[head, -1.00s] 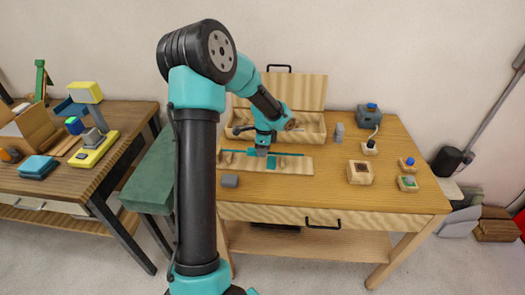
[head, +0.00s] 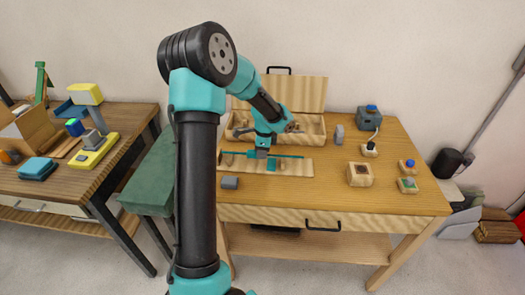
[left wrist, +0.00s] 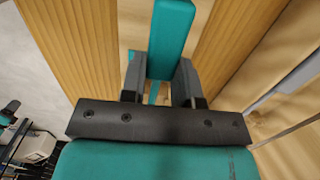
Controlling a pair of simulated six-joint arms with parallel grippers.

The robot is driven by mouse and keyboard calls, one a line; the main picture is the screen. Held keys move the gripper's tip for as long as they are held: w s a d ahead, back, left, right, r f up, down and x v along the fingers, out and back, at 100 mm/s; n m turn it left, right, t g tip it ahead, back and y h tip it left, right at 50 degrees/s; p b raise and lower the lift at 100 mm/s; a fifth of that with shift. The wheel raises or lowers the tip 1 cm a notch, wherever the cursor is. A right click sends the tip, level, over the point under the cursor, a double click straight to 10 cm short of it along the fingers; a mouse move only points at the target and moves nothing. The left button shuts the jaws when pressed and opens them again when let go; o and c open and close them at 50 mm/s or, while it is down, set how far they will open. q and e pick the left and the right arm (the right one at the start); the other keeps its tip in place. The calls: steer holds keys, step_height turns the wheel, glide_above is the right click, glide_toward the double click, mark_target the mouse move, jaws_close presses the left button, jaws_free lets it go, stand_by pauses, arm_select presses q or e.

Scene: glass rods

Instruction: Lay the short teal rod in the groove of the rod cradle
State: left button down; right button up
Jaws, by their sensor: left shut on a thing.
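The teal rod (head: 290,156) lies level, left to right, across the head view. My left gripper (head: 266,158) is shut on it. In the left wrist view the rod (left wrist: 173,38) passes between the two dark fingers (left wrist: 160,82). The wrist view shows wood on both sides of the rod. Whether the rod touches the groove cannot be told; the gripper hides part of it. My right gripper is not in view.
An open wooden box (head: 312,128) with a raised lid stands behind the board. A small grey block (head: 230,183) sits in front of it. A wooden block with a dark top (head: 361,174) and button boxes (head: 407,185) stand to the right. The table's front middle is clear.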

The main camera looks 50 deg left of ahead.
arm_select(q)
steer(key=shift+f, duration=0.8)
stand_by(0.9)
steer(key=c, duration=0.8)
jaws_free()
steer(key=shift+r, duration=0.15)
steer(key=r, duration=1.1)
steer(key=d+r, duration=0.1)
steer(key=r, duration=0.5)
steer(key=shift+w, duration=0.35)
